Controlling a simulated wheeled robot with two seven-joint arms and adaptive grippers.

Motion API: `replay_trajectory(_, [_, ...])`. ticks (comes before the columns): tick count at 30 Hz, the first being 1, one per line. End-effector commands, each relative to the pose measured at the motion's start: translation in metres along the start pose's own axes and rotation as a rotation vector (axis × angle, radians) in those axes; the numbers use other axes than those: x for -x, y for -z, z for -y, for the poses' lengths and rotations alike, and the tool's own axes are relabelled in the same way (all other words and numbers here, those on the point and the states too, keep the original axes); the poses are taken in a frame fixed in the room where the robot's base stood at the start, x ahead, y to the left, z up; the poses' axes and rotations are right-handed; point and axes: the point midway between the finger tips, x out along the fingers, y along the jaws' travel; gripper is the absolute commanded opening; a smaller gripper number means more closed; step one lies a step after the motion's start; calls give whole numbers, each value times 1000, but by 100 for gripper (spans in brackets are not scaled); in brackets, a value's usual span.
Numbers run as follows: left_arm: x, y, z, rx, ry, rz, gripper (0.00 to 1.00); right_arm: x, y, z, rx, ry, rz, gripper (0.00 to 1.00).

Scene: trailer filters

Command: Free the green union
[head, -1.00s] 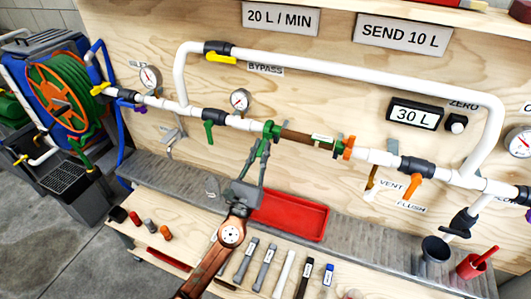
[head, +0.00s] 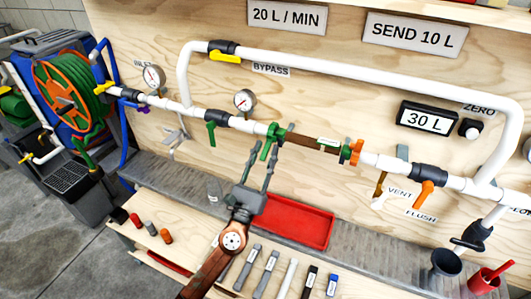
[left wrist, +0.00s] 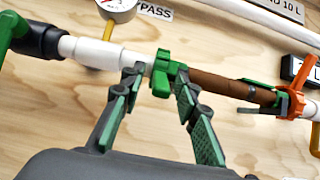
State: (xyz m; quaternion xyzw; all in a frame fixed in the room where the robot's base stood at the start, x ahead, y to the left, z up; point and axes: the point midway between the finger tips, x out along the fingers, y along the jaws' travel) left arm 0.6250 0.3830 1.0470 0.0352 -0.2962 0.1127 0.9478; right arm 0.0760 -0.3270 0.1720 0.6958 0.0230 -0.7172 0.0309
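The green union (head: 275,132) joins the white pipe to the brown filter cartridge (head: 318,143) on the wall line. It also shows in the left wrist view (left wrist: 163,76), with its lugs sticking out. My left gripper (head: 265,150) is just below it in the head view. In the left wrist view the gripper (left wrist: 161,84) is open, one green-padded finger on each side of the union. The fingers look apart from it, though I cannot tell the depth gap exactly. An orange union (head: 352,152) is at the cartridge's right end. My right gripper is out of view.
A red tray (head: 295,222) lies on the grey ledge below the line. Pressure gauges (head: 245,100), a green-handled valve (head: 211,128) and an orange-handled valve (head: 424,190) sit along the pipe. Several tools (head: 270,265) lie on the bench front. The wall behind is close.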

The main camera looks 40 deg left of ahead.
Motion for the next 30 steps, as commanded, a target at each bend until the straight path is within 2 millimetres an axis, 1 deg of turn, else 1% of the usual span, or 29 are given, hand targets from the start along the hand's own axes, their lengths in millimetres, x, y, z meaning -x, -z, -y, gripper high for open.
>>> replay_trajectory(8, [1, 1, 0, 0, 0, -1, 30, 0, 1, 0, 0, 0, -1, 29])
replay_trajectory(11, [7, 1, 0, 0, 0, -2, 30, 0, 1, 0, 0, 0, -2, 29])
replay_trajectory(14, [21, 1, 0, -3, 0, -4, 30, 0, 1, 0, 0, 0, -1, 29])
replay_trajectory(24, [88, 1, 0, -3, 3, -4, 30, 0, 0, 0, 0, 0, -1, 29])
replay_trajectory(27, [103, 2, 0, -1, 1, -4, 30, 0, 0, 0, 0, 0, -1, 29])
replay_trajectory(30, [113, 1, 0, -1, 1, -2, 30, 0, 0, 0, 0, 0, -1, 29])
